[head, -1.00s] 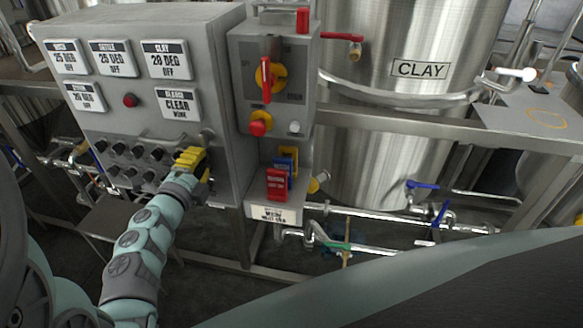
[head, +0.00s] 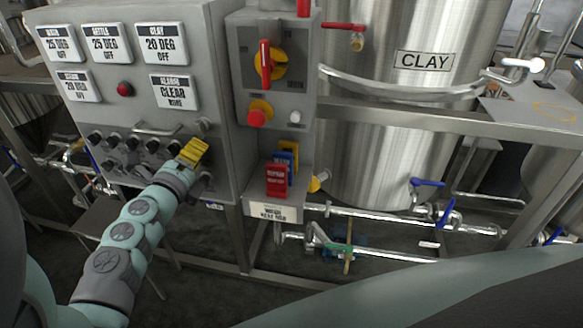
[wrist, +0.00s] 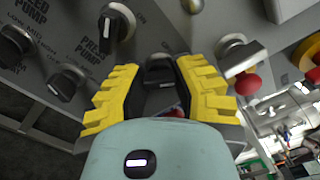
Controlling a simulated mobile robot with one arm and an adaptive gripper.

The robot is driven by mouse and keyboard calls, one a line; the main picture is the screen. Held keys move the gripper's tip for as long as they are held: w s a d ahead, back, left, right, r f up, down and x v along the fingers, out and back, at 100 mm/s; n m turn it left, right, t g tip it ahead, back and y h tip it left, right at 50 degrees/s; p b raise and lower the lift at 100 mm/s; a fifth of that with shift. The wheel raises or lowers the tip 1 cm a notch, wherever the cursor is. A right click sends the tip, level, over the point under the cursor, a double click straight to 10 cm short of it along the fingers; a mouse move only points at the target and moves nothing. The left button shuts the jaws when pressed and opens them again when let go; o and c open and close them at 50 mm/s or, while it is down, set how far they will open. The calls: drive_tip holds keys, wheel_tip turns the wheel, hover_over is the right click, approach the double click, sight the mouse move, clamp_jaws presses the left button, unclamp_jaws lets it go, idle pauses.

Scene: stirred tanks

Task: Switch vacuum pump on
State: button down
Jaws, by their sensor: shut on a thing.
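The grey control panel (head: 215,150) carries rows of black rotary knobs, seen in the head view (head: 132,144). My gripper (head: 192,153), with yellow ribbed fingers, is at the right end of these knobs. In the wrist view my gripper (wrist: 160,78) is shut on a black knob (wrist: 160,70), one finger on each side. The fingers and wrist hide part of this knob, and I cannot read its label or make out its setting. I cannot read a vacuum pump label anywhere. Neighbouring labels in the wrist view read "press pump" and "feed pump".
Nearby black knobs (wrist: 116,24) and a metal knob (wrist: 235,52) stand close to my fingers. A side box holds a red-and-yellow rotary switch (head: 266,62) and a red mushroom button (head: 260,113). A steel tank marked "CLAY" (head: 400,130) stands to the right.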

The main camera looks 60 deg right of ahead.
drive_tip(key=shift+f, duration=0.1)
drive_tip(key=c, duration=0.7)
unclamp_jaws()
drive_tip(key=v, duration=0.8)
